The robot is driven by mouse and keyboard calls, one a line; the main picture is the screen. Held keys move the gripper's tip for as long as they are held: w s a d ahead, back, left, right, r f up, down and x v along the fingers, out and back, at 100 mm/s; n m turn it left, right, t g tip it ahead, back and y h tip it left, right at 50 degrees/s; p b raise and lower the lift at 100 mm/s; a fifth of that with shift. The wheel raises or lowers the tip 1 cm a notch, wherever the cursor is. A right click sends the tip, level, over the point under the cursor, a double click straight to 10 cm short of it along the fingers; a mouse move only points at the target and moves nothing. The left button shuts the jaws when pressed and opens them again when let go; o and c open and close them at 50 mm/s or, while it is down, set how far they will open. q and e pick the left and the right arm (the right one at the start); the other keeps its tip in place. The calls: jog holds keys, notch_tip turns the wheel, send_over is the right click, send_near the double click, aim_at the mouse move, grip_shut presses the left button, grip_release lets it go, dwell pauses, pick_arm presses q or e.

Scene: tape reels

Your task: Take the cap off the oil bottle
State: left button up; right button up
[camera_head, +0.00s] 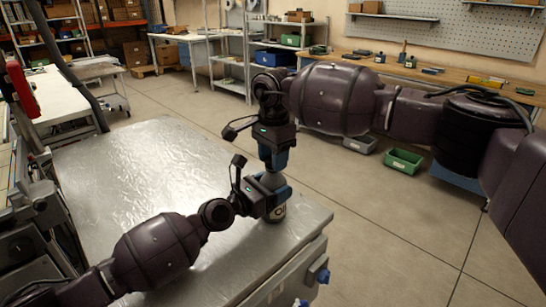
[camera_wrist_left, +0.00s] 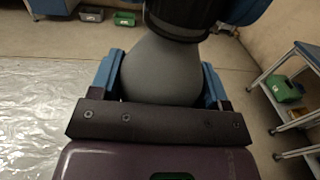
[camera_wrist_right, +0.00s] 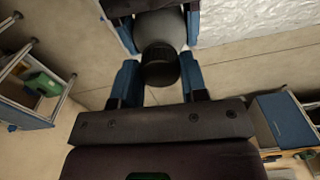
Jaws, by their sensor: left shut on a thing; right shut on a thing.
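My right gripper (camera_head: 273,165) points down from above and is shut on the black cap (camera_wrist_right: 160,66). The cap shows at the bottle's top in the left wrist view (camera_wrist_left: 183,20), where it meets the grey shoulder. In the head view the fingers hide it.
A green bin (camera_head: 404,161) lies on the floor right of the table. A workbench (camera_head: 450,77) with small items runs along the back wall, beside shelves (camera_head: 232,70). Most of the metal tabletop is bare.

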jog(key=n, duration=0.5)
jog(key=shift+n, duration=0.4)
jog(key=n, duration=0.4)
jog(key=shift+r, duration=0.45)
jog(key=shift+r, duration=0.35)
jog(key=shift+r, duration=0.35)
jog(key=shift+r, duration=2)
pick_arm(q)
jog(key=o, duration=1.8)
